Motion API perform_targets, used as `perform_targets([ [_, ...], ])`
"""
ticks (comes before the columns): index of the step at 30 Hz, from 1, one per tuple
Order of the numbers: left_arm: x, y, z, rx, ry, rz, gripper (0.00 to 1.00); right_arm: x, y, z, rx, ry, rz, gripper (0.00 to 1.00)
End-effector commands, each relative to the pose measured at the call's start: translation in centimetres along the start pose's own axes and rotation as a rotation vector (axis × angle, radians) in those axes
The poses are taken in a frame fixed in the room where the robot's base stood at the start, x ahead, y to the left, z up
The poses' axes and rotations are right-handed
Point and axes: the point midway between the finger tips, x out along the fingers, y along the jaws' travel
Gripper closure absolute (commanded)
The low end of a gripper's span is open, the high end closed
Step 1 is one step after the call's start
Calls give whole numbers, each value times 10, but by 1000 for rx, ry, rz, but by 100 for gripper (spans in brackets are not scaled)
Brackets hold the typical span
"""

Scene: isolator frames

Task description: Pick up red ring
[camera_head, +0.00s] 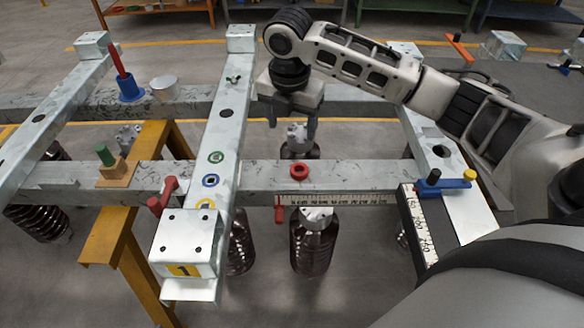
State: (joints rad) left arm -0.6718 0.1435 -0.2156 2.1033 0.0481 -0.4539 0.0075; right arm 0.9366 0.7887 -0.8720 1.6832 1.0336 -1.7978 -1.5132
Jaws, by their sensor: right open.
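The red ring (299,171) lies flat on the grey cross beam (255,178), right of the crossing with the long beam. My right gripper (291,128) points down from the arm that comes in from the right. Its two fingers are apart with nothing held between them. It is behind and above the red ring in the picture, apart from it. My left gripper is not in view.
A green ring (216,157), a blue ring (210,180) and a yellow ring (205,204) lie on the long beam (227,115). A ruler (335,199) runs along the cross beam's front. Dark ribbed insulators (312,245) hang below.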

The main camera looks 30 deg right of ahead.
Motion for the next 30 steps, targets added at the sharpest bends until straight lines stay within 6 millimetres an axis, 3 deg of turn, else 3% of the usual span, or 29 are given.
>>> perform_targets([
  [4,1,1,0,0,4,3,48,4,-6,6,-30,-3,-29,34],
  [15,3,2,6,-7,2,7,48,80,-8,6,-27,-4,-28,34],
  [25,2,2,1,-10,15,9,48,108,-10,7,-28,-4,-26,34],
  [30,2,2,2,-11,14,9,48,134,-15,7,-27,-3,-27,34],
])
